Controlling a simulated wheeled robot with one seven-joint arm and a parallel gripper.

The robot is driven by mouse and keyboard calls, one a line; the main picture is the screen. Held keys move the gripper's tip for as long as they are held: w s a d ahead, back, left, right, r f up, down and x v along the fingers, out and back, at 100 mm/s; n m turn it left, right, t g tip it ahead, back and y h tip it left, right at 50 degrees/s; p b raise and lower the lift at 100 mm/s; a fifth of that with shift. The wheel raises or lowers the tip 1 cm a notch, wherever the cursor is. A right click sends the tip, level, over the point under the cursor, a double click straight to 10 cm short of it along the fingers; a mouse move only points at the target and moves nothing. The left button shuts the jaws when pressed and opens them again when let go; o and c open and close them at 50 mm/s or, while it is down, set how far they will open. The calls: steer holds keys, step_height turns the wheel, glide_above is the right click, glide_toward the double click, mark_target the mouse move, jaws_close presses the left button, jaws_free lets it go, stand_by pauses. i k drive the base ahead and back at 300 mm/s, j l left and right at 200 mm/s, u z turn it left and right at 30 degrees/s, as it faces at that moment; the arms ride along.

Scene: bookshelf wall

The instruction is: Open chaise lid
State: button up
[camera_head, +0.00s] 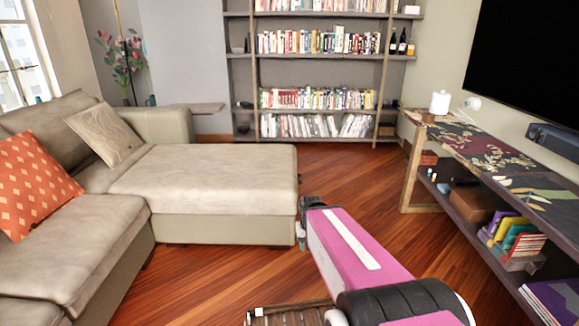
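The chaise (225,229) is the beige right-hand part of the sectional sofa, left of the middle of the picture. Its padded top, the lid (215,180), lies flat on the base and looks shut. A thin seam runs below the cushion along the front and right side. My pink and black arm rises from the lower right, and its dark far joint shows just right of the chaise's front right corner. I cannot make out my gripper's fingers; the arm hides what lies behind it.
An orange cushion (34,183) and a beige cushion (104,134) rest on the sofa (85,235). A low console (412,170) with books stands at the right, below a television (525,65). A bookshelf (320,110) stands behind. Wooden floor (350,175) is clear between chaise and console.

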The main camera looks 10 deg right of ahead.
mark_target(183, 208)
steer(key=i+l+u, duration=0.1)
steer(key=i+l, duration=0.2)
steer(key=i+l+u, duration=0.1)
steer(key=i+l, duration=0.15)
steer(key=i+l+u, duration=0.1)
steer(key=i+l, duration=0.15)
steer(key=l, duration=0.15)
steer(key=i+l+u, duration=0.1)
steer(key=i+l, duration=0.15)
steer(key=i+l+u, duration=0.1)
steer(key=l, duration=0.4)
steer(key=i+l+u, duration=0.1)
steer(key=i+l, duration=0.2)
steer(key=i+l+u, duration=0.1)
steer(key=l, duration=0.4)
steer(key=i, duration=0.1)
